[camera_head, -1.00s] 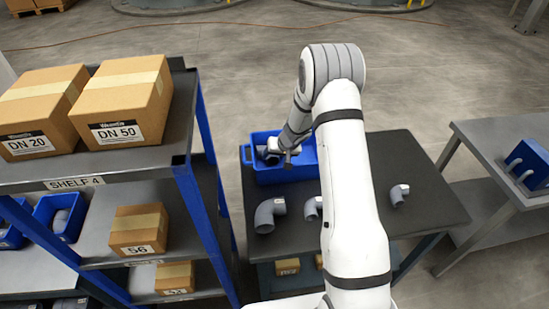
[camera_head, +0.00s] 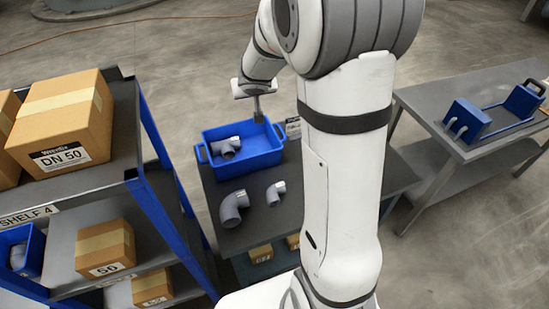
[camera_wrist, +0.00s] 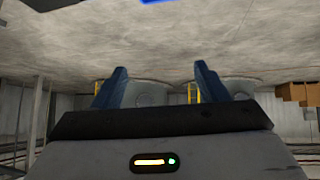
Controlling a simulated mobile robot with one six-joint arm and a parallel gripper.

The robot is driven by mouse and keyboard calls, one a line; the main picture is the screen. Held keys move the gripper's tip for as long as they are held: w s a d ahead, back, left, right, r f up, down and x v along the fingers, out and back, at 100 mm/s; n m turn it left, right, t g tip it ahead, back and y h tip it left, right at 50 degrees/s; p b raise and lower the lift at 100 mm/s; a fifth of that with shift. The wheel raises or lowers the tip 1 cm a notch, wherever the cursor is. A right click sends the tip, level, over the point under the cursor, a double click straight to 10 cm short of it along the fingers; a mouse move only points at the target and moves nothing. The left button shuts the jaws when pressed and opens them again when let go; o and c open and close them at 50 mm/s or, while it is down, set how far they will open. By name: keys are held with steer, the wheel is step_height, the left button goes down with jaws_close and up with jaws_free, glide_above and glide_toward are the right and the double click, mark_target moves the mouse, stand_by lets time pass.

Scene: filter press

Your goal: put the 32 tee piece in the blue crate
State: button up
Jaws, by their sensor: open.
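The blue crate (camera_head: 252,166) stands on the dark table, left of my arm. A grey pipe fitting (camera_head: 226,148) with a pale label, which looks like the tee piece, lies inside the crate at its left part. Its size marking is too small to read. My gripper (camera_head: 257,108) is above the back right part of the crate, apart from the fitting. In the wrist view my gripper (camera_wrist: 160,86) shows two blue fingers spread apart with nothing between them. The crate is barely in that view, as a blue patch at the top edge.
A large grey elbow (camera_head: 233,208) and a smaller grey fitting (camera_head: 275,193) lie on the table in front of the crate. A shelf rack (camera_head: 160,205) with boxes stands left. A side table (camera_head: 420,105) with a blue carrier stands right. My arm hides the table's right part.

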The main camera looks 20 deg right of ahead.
steer(key=s+d+r+h, duration=0.2)
steer(key=s+r, duration=0.4)
steer(key=s, duration=0.2)
steer(key=s+a+n+g+y, duration=0.1)
steer(key=s+a+g+y, duration=0.1)
steer(key=s, duration=1)
steer(key=s+a+g+y, duration=0.2)
steer(key=s+a, duration=0.3)
steer(key=s, duration=0.7)
steer(key=shift+a+r+n+g, duration=0.2)
steer(key=shift+r+n+g, duration=0.1)
steer(key=shift+n+g, duration=0.1)
steer(key=b+x, duration=0.1)
steer(key=x, duration=0.1)
steer(key=b+x, duration=0.2)
steer(key=shift+s+f, duration=0.1)
steer(key=shift+s, duration=0.3)
steer(key=shift+c, duration=0.4)
